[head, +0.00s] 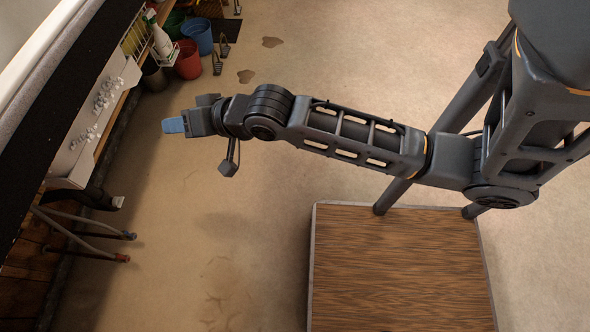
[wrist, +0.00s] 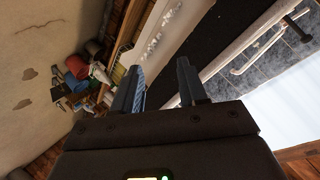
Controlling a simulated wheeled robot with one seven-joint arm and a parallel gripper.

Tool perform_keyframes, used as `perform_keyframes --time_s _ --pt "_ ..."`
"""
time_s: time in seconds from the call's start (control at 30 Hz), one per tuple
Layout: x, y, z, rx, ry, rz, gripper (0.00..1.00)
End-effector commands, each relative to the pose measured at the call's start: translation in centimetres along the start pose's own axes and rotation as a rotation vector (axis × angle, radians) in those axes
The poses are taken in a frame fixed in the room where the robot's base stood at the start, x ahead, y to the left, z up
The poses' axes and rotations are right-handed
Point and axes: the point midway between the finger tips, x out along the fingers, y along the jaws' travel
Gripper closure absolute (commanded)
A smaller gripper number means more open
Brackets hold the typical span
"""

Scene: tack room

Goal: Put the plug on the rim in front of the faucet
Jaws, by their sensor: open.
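My gripper (head: 173,125) is at the end of my outstretched arm, above bare floor at the left in the head view. In the wrist view its two fingers (wrist: 159,68) stand apart with nothing visible between them. A white fixture (head: 76,153) with several small pale shapes on its face is at the left, apart from the gripper; a similar pale strip (wrist: 163,25) shows beyond the fingers in the wrist view. I cannot make out the plug, nor pick out the faucet or its rim for certain.
A red bucket (head: 188,62), a blue bucket (head: 198,38) and a white bottle (head: 161,42) are at the upper left. The floor (head: 215,270) below my arm is clear.

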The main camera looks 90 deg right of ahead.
Motion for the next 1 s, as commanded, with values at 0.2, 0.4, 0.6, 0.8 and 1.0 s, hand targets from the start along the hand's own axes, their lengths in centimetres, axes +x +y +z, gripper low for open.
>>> perform_keyframes --time_s 0.2,0.4,0.6,0.8,1.0 --pt "-8.5 1.0 4.5 -0.330 0.002 -0.073 0.58" --pt "-16.8 -0.3 7.5 -0.572 0.022 -0.154 0.58" --pt "-23.9 -2.7 8.9 -0.748 0.061 -0.215 0.58" --pt "-27.5 -4.5 9.1 -0.830 0.096 -0.241 0.58" --pt "-28.0 -4.8 9.0 -0.844 0.103 -0.244 0.58"
